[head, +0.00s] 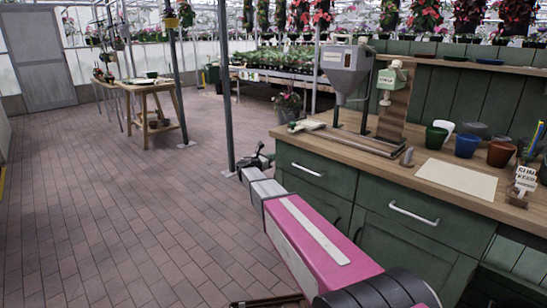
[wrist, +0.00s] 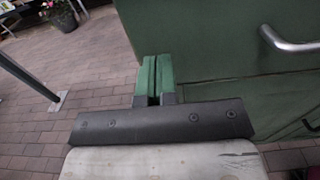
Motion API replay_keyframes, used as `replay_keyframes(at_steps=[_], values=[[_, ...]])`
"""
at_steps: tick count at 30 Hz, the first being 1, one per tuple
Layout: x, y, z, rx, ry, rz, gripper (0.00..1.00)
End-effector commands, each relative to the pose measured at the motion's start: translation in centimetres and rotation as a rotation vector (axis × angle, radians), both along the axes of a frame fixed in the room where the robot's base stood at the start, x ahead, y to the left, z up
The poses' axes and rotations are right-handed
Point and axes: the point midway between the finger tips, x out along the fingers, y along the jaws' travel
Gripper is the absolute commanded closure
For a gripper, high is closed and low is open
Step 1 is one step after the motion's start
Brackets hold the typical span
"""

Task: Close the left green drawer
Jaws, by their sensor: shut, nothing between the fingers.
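The left green drawer (head: 322,171) is in the wood-topped green cabinet, with a pale bar handle (head: 307,169) on its front. In the head view I cannot tell how far it stands out. In the wrist view its green front (wrist: 220,35) fills the upper right, with the handle (wrist: 290,44) at the right edge. My gripper (head: 260,153) is at the drawer's left in the head view, beyond my pink arm. In the wrist view my gripper (wrist: 153,62) is shut, its green fingers together and empty, over the left part of the front. Contact is unclear.
A second drawer (head: 430,218) with a handle is to the right. The worktop (head: 395,148) bears a grey hopper machine (head: 346,70) and several pots. A grey post (head: 226,90) stands left of my gripper. The brick floor (head: 110,200) at left is clear.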

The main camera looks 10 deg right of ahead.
Motion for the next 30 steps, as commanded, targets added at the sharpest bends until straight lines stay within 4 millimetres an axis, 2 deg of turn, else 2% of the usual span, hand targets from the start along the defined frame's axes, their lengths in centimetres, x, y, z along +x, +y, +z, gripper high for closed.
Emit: replay_keyframes(at_steps=[3,9,13,18,20,23,26,30], values=[[-1.9,2.4,0.0,0.001,0.001,0.004,1.00],[-4.1,5.5,0.0,0.002,0.001,0.002,1.00],[-5.1,7.0,0.0,0.002,0.000,0.003,1.00],[-5.9,7.7,-0.1,0.008,-0.001,-0.001,1.00],[-6.4,7.4,-0.4,0.030,-0.006,-0.008,1.00],[-7.9,5.8,-1.5,0.124,-0.029,-0.039,1.00],[-10.5,3.4,-3.5,0.286,-0.072,-0.102,1.00],[-15.4,-0.1,-7.1,0.572,-0.168,-0.245,1.00]])
